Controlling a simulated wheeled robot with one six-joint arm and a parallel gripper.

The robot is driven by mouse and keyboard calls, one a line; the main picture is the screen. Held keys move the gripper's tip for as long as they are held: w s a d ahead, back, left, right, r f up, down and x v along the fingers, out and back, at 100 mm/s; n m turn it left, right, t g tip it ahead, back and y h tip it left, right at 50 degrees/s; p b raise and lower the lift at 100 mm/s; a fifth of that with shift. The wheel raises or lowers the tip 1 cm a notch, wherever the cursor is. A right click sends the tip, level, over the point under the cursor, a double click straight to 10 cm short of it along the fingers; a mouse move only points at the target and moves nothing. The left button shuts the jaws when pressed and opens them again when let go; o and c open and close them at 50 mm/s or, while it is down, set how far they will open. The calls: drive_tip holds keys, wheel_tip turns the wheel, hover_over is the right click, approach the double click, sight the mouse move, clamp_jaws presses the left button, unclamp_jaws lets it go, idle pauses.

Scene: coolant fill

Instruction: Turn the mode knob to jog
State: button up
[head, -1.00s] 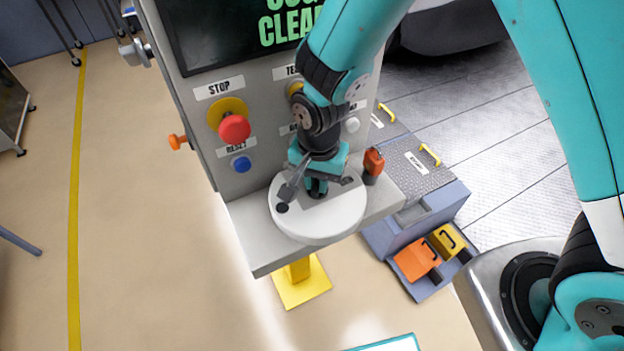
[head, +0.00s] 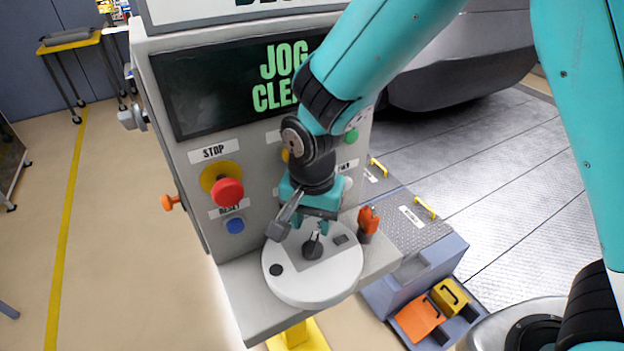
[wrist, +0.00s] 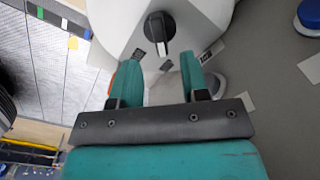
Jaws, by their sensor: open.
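The mode knob (head: 312,247) is black with a bar-shaped handle, on a round white housing (head: 325,292) on the console's ledge. It also shows in the wrist view (wrist: 158,28), its bar pointing nearly straight along the picture's vertical. My gripper (head: 314,222) is just behind and above the knob in the head view. In the wrist view my gripper (wrist: 160,72) is open and empty, its two teal fingers apart from the knob. The screen (head: 250,85) shows green text reading JOG, with a second line partly hidden by my arm.
A red stop button (head: 228,191) and a blue reset button (head: 235,225) are on the panel at left. An orange-red handled item (head: 368,220) stands right of the housing. Orange (head: 420,315) and yellow (head: 450,296) blocks with black handles sit lower right.

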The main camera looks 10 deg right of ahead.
wheel_tip(320, 180, up, 12)
drive_tip(key=b, duration=0.1)
drive_tip(key=shift+f, duration=0.25)
drive_tip(key=s+d+r+n+y, duration=0.2)
drive_tip(key=s+n, duration=0.4)
drive_tip(key=s, duration=0.1)
drive_tip(key=s+d+r+n+y, duration=0.2)
drive_tip(key=s+d+n, duration=0.1)
drive_tip(key=s+n, duration=0.4)
drive_tip(key=shift+s+d, duration=0.3)
drive_tip(key=shift+s, duration=0.2)
